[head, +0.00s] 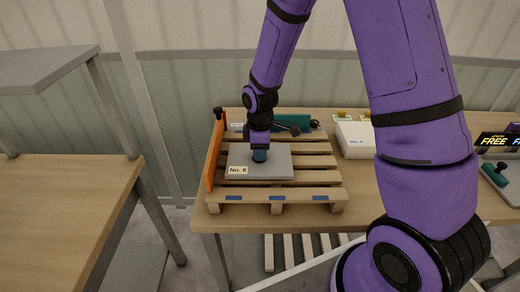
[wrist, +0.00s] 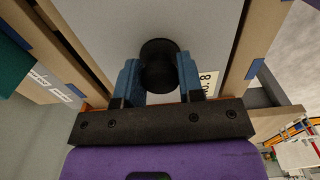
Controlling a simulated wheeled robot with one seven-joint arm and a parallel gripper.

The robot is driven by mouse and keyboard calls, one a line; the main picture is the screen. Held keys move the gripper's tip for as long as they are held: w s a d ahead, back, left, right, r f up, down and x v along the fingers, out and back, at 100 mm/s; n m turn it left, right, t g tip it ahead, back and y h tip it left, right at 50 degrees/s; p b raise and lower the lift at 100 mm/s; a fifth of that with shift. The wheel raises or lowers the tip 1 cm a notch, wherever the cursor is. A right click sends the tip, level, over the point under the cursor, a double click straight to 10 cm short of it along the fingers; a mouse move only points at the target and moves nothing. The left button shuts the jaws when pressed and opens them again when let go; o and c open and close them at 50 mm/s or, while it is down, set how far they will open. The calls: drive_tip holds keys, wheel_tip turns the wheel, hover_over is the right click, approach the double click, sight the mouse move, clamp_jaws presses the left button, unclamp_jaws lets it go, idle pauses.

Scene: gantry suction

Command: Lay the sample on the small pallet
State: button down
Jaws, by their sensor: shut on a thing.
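The sample looks to be a flat grey plate (head: 280,164) with a "No. 8" label and a dark knob (wrist: 159,64) on top. It is level over the slats of the small wooden pallet (head: 319,193), towards the pallet's left side. I cannot tell if it touches the slats. My gripper (head: 260,155) points down at the plate, its blue fingers shut on the knob. The wrist view shows the fingers (wrist: 159,80) on either side of the knob, with the plate's surface behind.
An orange board (head: 215,152) stands along the pallet's left edge. A teal object (head: 290,124) lies at the pallet's back. A white box (head: 355,140) is on the table (head: 365,203) to the right. Another table (head: 60,200) stands at the left, across a gap.

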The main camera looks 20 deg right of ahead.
drive_tip(key=shift+f, duration=0.55)
drive_tip(key=c, duration=0.7)
unclamp_jaws()
drive_tip(key=shift+o, duration=0.2)
wheel_tip(320, 180, up, 10)
drive_tip(key=shift+r, duration=0.7)
drive_tip(key=s+d+r+m+t, duration=0.2)
drive_tip(key=s+r+m, duration=0.4)
drive_tip(key=s+r, duration=0.5)
drive_tip(key=s+d+r+m+t, duration=0.3)
drive_tip(key=s+r+m, duration=0.4)
drive_tip(key=s+r, duration=0.4)
drive_tip(key=s+d, duration=0.1)
drive_tip(key=s, duration=0.2)
drive_tip(key=shift+d+m, duration=0.3)
drive_tip(key=shift+d, duration=0.05)
